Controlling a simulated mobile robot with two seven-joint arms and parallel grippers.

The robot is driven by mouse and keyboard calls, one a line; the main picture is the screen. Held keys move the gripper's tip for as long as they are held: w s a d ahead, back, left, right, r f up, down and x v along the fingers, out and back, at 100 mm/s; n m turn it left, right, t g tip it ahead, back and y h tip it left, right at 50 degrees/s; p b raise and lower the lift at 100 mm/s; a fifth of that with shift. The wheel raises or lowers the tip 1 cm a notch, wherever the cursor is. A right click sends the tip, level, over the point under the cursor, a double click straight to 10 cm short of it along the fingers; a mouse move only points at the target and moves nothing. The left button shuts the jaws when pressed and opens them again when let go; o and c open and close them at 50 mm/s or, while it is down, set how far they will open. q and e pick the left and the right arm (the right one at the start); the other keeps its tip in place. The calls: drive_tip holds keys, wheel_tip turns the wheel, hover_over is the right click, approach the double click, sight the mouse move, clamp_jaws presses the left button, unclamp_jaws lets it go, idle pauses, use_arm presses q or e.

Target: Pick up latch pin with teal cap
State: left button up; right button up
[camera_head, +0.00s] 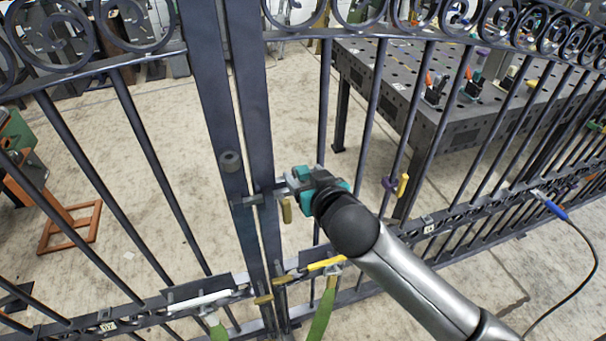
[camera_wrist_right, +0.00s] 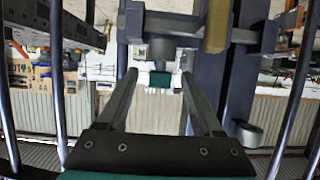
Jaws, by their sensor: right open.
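The latch pin's teal cap (camera_wrist_right: 160,79) shows in the right wrist view, in front of the grey latch bar on the gate post. My right gripper (camera_wrist_right: 162,82) is open, with its two fingers on either side of the cap. I cannot tell whether the fingertips touch it. In the head view my right gripper (camera_head: 292,184) is at the latch bar (camera_head: 256,198), just right of the gate's middle posts, and it hides the pin. The teal parts there are on my own wrist. My left gripper is not in view.
The dark iron gate (camera_head: 222,110) spans the view. A brass piece (camera_head: 286,210) hangs just below my right gripper. Lower are a yellow handle (camera_head: 325,263), a white handle (camera_head: 199,300) and green straps (camera_head: 321,315). A perforated metal table (camera_head: 400,75) stands behind the gate.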

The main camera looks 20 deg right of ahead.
drive_tip(key=shift+x, duration=0.9)
clamp_jaws()
